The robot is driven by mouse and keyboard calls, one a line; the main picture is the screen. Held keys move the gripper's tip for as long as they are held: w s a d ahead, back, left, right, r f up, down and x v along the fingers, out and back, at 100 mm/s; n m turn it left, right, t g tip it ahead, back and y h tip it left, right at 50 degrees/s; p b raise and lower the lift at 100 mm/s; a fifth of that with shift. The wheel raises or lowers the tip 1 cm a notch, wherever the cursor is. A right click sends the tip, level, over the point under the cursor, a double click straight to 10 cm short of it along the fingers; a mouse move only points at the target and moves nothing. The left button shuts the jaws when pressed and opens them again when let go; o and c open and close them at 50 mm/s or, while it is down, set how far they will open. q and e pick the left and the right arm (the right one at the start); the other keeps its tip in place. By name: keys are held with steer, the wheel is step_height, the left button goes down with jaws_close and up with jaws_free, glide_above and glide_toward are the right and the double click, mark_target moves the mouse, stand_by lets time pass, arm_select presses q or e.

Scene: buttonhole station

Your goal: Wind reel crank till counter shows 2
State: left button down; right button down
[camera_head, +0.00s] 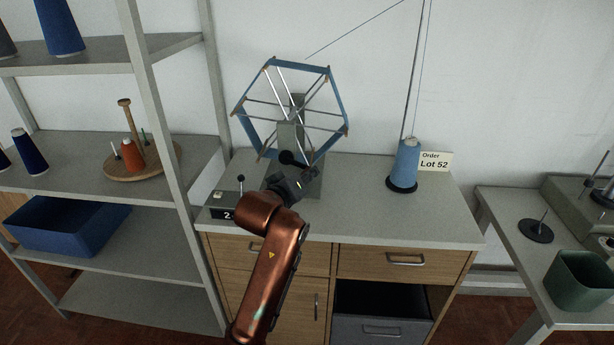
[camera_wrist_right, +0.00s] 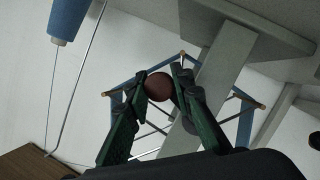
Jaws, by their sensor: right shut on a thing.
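The reel (camera_head: 333,94), a six-sided blue frame with metal spokes, stands on a grey post on the counter top. My right gripper (camera_head: 296,172) is in front of the reel's post. In the right wrist view its two green fingers are shut on the round brown knob of the crank (camera_wrist_right: 159,86). The rest of the crank is mostly hidden by the gripper. A black counter (camera_head: 225,214) at the cabinet's front left edge shows a white 2; my arm comes close to its right side and may cover part. My left gripper is not in view.
A blue thread cone (camera_head: 406,162) stands right of the reel, before a sign (camera_head: 434,161) reading "Order Lot 52". A small lever (camera_head: 240,182) stands by the counter. Shelves (camera_head: 80,145) stand left, a side table with a green bin (camera_head: 580,281) right.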

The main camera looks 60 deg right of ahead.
steer(key=shift+w+a+r, duration=0.1)
steer(key=shift+w, duration=0.15)
